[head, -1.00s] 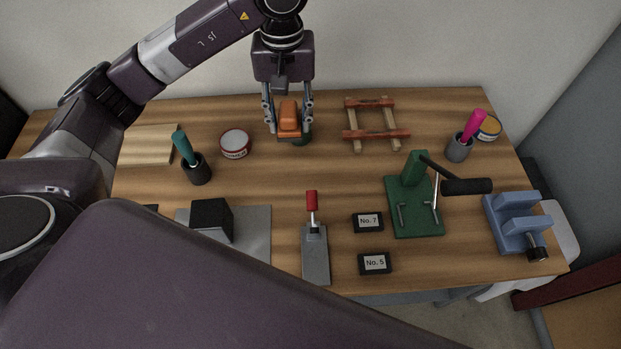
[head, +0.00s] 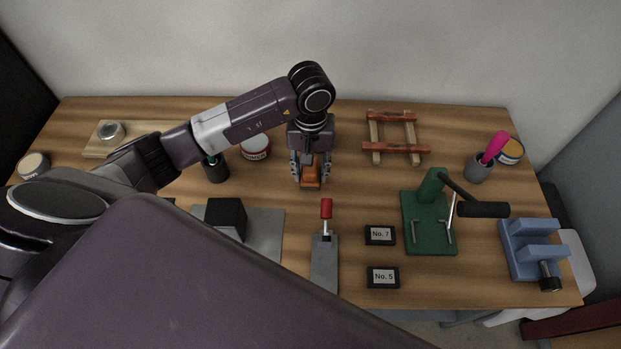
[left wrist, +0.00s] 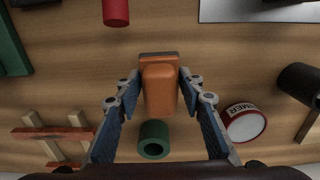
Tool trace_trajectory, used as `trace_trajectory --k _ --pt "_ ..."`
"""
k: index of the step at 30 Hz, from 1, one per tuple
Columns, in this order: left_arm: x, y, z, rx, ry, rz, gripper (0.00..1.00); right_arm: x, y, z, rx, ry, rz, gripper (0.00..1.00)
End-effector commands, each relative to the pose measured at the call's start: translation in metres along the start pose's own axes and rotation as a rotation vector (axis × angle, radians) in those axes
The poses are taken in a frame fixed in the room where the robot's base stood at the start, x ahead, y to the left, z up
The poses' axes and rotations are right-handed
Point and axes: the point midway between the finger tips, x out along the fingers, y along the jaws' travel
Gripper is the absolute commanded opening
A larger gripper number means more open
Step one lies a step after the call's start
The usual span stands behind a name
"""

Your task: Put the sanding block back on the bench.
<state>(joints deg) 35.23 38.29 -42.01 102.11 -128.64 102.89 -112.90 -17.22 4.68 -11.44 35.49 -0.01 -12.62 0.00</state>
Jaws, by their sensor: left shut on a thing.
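The sanding block (head: 312,176) has an orange grip, and its grey base shows in the left wrist view (left wrist: 160,88). My left gripper (head: 311,180) is shut on it, with one finger on each side of the orange grip. The block is over the middle of the wooden bench (head: 280,190), behind the red-handled tool. I cannot tell whether its base touches the bench. My right gripper is not in view.
A green cylinder (left wrist: 153,138) stands close behind the block. A primer can (head: 255,147) is to the left, a wooden frame (head: 397,138) to the right. A red-handled tool (head: 325,255) lies in front. Bare bench shows right of the block.

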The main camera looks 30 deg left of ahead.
Motion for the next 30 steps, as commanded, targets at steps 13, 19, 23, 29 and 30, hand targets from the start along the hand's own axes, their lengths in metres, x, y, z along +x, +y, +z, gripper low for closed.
trace_trajectory --k 13,19,23,29,30 --pt "0.040 0.000 0.000 0.000 0.001 0.000 0.16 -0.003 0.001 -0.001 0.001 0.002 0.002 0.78" --pt "0.043 0.000 0.000 0.001 0.001 -0.001 0.16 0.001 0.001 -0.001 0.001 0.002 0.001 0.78" --pt "0.043 0.000 0.000 0.001 0.001 -0.001 0.45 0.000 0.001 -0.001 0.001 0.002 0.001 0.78" --pt "0.043 0.000 0.000 0.001 0.000 -0.001 0.53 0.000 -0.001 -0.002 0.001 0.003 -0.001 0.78" --pt "0.043 0.000 0.000 0.001 0.000 -0.001 0.53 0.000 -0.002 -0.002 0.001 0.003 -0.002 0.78"
